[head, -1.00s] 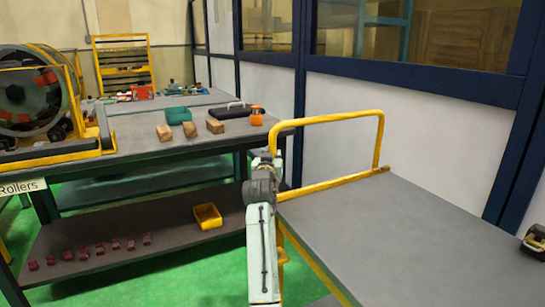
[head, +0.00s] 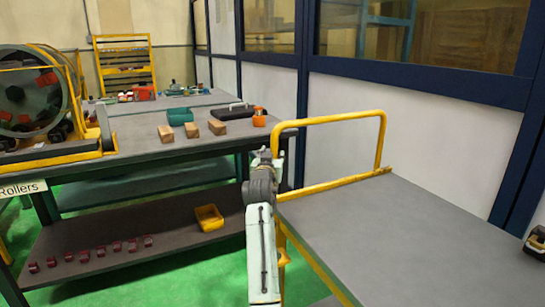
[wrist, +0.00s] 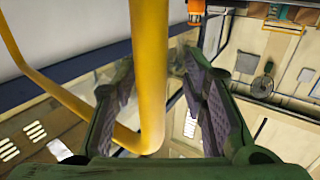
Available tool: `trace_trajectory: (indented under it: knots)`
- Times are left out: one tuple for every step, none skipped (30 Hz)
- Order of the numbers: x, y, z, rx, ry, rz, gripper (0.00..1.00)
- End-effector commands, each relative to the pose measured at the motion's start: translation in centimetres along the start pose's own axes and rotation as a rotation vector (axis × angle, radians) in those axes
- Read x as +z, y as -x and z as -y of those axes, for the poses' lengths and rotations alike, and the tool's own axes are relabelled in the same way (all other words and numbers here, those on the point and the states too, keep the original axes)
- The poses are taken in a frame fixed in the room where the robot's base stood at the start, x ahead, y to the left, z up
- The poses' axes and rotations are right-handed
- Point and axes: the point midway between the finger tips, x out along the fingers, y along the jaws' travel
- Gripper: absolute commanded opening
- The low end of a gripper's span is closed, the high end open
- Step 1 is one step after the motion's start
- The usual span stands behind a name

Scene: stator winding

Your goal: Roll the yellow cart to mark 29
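The yellow cart has a yellow tube handle (head: 340,117) and a grey flat top (head: 390,240), at the lower right of the head view. My gripper (head: 266,158) is at the handle's left post. In the wrist view my gripper's dark green fingers (wrist: 160,105) are spread, one on each side of the yellow handle tube (wrist: 149,60). Gaps show between the tube and both fingers, so it does not look clamped. Contact elsewhere on the tube cannot be told. The cart's wheels are out of view, and I see no mark 29.
A workbench (head: 140,150) stands at the left, with wooden blocks (head: 192,129), a yellow bin (head: 209,217) and small red parts on its lower shelf. A blue-framed wall (head: 420,140) runs close behind the cart. Green floor (head: 190,270) shows in front of the bench.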

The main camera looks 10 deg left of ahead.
Motion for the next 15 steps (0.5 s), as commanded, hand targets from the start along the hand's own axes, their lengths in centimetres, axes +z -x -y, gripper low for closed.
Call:
trace_trajectory:
  knots:
    - [0.0, 0.0, -0.1, 0.002, 0.000, 0.000, 0.40]
    - [0.0, 0.0, -0.1, 0.002, 0.000, 0.000, 0.40]
    - [0.0, 0.0, -0.2, 0.002, 0.000, 0.000, 0.40]
    - [0.0, 0.0, -0.2, 0.003, 0.000, 0.000, 0.40]
    - [0.0, 0.0, -0.2, 0.003, 0.000, 0.000, 0.40]
    - [0.0, 0.0, -0.2, 0.003, 0.000, 0.000, 0.40]
    - [0.0, 0.0, -0.2, 0.004, 0.000, 0.000, 0.40]
    - [0.0, 0.1, -0.2, 0.004, 0.000, 0.000, 0.40]
    - [0.0, 0.2, -0.2, 0.004, 0.000, 0.000, 0.40]
    - [0.0, 0.4, -0.2, 0.004, 0.000, -0.001, 0.40]
    - [0.0, 0.6, -0.2, 0.004, 0.000, -0.001, 0.40]
    - [0.1, 1.0, -0.2, 0.004, 0.000, -0.001, 0.40]
    - [0.1, 1.4, -0.2, 0.003, -0.001, -0.001, 0.40]
    - [0.1, 1.9, -0.2, 0.003, -0.001, -0.001, 0.40]
    - [0.1, 2.6, -0.2, 0.003, -0.001, -0.001, 0.40]
